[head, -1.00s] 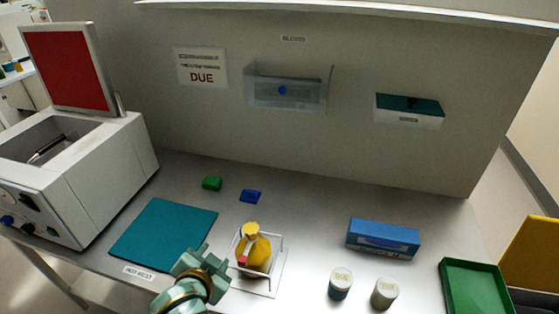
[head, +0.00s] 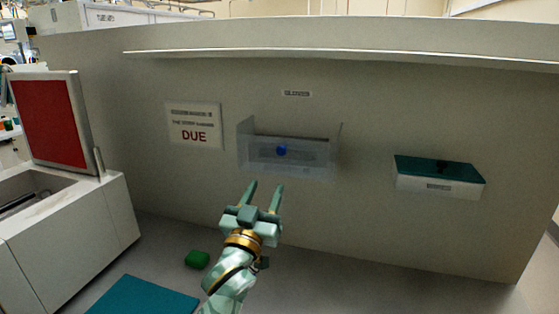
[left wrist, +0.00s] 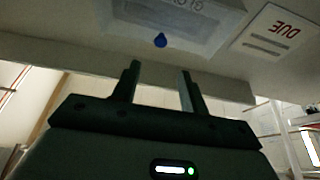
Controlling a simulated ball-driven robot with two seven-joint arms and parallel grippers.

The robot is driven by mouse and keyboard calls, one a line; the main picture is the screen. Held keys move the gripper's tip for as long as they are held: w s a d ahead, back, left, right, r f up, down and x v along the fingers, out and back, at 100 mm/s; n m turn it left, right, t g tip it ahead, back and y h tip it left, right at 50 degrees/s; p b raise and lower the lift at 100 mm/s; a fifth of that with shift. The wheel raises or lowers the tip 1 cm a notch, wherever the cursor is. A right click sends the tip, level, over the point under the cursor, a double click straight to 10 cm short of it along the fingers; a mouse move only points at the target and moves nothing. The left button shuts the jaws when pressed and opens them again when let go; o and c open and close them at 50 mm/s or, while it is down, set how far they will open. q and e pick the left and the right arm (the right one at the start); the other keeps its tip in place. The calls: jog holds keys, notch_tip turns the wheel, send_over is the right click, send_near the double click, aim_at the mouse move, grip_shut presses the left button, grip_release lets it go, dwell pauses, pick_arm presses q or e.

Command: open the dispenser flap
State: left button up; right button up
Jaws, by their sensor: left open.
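The dispenser (head: 327,158) is a clear box on the grey wall below a small label. Its see-through front flap (head: 256,157) stands upright and has a round blue knob (head: 281,150). My left gripper (head: 265,186) is open and empty, fingers pointing up toward the wall, a little below and left of the knob in the picture. In the left wrist view the blue knob (left wrist: 160,40) lies beyond the open fingertips (left wrist: 159,70), about centred between them, with a visible gap. My right gripper is not in view.
A white box with a teal lid (head: 440,168) hangs on the wall to the right, and a "DUE" sign (head: 194,126) to the left. A white machine with a raised red-panelled lid (head: 50,122) stands at left. A green block (head: 197,259) and teal mat (head: 145,297) lie on the bench.

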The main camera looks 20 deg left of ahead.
aim_at(281, 152)
pick_arm(q)
jog(key=b+x, duration=0.2)
jog(key=x, duration=0.9)
jog(key=shift+w+f, duration=0.1)
jog(key=shift+w, duration=0.15)
grip_shut()
